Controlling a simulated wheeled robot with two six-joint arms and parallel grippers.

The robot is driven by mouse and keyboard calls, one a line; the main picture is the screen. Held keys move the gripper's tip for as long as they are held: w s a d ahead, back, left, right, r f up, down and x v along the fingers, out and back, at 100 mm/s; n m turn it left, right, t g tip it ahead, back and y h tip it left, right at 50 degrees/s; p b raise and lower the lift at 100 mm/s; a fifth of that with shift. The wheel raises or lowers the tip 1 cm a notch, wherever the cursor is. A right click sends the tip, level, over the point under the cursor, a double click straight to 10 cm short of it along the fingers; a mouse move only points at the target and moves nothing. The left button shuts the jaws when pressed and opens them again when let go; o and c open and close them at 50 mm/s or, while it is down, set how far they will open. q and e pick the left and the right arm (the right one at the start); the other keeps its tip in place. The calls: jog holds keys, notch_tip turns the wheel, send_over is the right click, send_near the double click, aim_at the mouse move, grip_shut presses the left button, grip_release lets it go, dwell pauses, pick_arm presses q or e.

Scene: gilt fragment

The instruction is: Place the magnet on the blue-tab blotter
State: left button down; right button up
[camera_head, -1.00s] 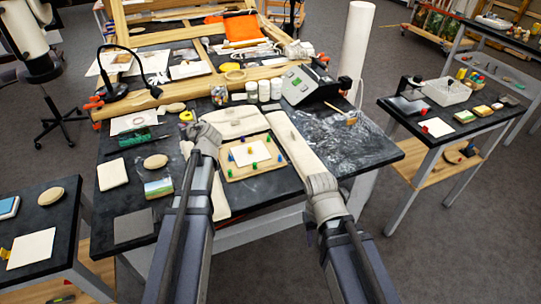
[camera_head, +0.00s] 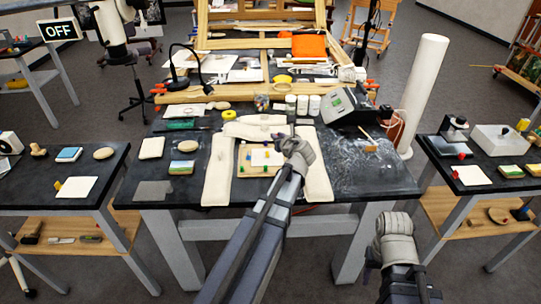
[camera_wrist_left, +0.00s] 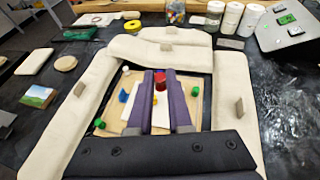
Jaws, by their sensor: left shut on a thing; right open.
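My left gripper (camera_head: 287,147) is over the middle of the main table. In the left wrist view its purple fingers (camera_wrist_left: 160,82) are shut on a small red piece (camera_wrist_left: 160,79), probably the magnet. Beneath them is a wooden board (camera_wrist_left: 187,87) with a white sheet (camera_wrist_left: 131,117), probably the blotter. A blue piece (camera_wrist_left: 122,96) is at the sheet's left side, likely its tab. The fingers hide part of the sheet, and I cannot tell whether the red piece touches it. My right gripper (camera_head: 394,222) is open in front of the table, at the lower right.
Pale padded bars (camera_head: 218,170) surround the board. Green and yellow pieces stand on it. A white sheet with a yellow tab (camera_head: 76,188) lies on the left table; one with a red tab (camera_head: 472,176) lies on the right table. Jars (camera_head: 302,104) stand behind.

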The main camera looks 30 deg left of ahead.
pick_arm(q)
jog(key=b, duration=0.7)
send_over(277, 164)
jog(key=shift+s+f, duration=0.1)
jog(key=shift+f, duration=3.15)
jog(key=shift+f, duration=0.1)
notch_tip(277, 164, down, 4)
jog(key=b, duration=0.3)
jog(key=shift+r, duration=0.25)
jog(key=shift+f+b, duration=0.15)
jog(key=shift+b, duration=0.15)
jog(key=c, duration=0.8)
grip_release()
jog(key=shift+c, duration=0.2)
